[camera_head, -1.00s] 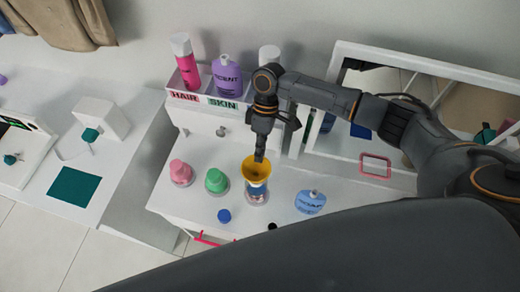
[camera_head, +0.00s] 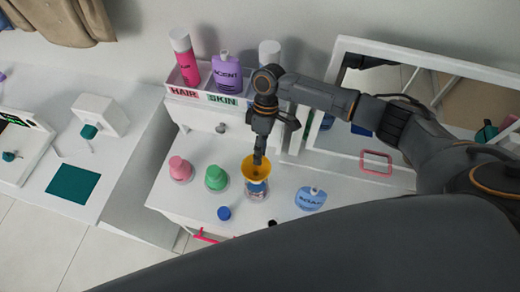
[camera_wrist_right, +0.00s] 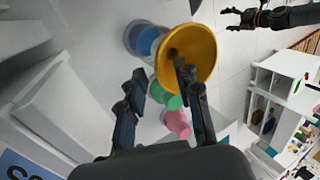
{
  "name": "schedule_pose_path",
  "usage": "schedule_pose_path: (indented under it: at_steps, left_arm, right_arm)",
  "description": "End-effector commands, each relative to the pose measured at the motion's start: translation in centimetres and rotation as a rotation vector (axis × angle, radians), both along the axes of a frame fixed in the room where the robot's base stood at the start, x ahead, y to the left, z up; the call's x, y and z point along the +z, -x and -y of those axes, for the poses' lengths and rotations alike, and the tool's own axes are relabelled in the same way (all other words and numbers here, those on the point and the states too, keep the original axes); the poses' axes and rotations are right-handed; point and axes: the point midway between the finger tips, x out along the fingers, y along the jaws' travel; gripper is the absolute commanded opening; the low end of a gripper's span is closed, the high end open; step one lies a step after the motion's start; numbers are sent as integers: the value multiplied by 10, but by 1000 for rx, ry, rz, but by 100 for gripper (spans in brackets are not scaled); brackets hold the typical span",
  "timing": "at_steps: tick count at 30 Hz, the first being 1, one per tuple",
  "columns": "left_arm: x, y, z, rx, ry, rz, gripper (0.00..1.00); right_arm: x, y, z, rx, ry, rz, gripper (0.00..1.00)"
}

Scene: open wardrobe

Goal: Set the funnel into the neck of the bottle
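The yellow funnel (camera_head: 247,176) sits upright over the clear bottle (camera_head: 256,192) on the white dresser top. The funnel's spout and the bottle's neck are hidden, so I cannot tell how deep it sits. My right gripper (camera_head: 259,158) reaches down to the funnel's mouth. In the right wrist view, its fingers (camera_wrist_right: 160,72) are apart, one overlapping the yellow funnel (camera_wrist_right: 203,45) and one outside its rim. The bottle (camera_wrist_right: 143,38) shows beside the funnel there, with blue on it. My left gripper (camera_wrist_right: 230,18) appears at the top right of that view, its fingers apart and empty.
Pink (camera_head: 180,169) and green (camera_head: 216,178) bottles stand left of the funnel. A blue cap (camera_head: 224,213) lies in front, and a blue scent bottle (camera_head: 310,198) stands right. A labelled rack (camera_head: 208,98) with bottles and a framed mirror (camera_head: 440,65) are behind.

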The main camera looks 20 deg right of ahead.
Motion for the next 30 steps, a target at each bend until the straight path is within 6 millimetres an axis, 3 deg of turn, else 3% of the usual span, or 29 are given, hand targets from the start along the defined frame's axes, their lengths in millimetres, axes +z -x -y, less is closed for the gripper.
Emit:
schedule_pose_path:
  at_steps: [8,21,30]
  left_arm:
    - [0,1,-1,0,-1,-1,74]
    - [0,0,0,0,0,0,74]
    - [0,0,0,0,0,0,74]
  right_arm:
    - [8,-4,2,-1,0,3,33]
    - [65,-24,16,-1,0,0,33]
    - [68,-26,17,0,-1,-1,33]
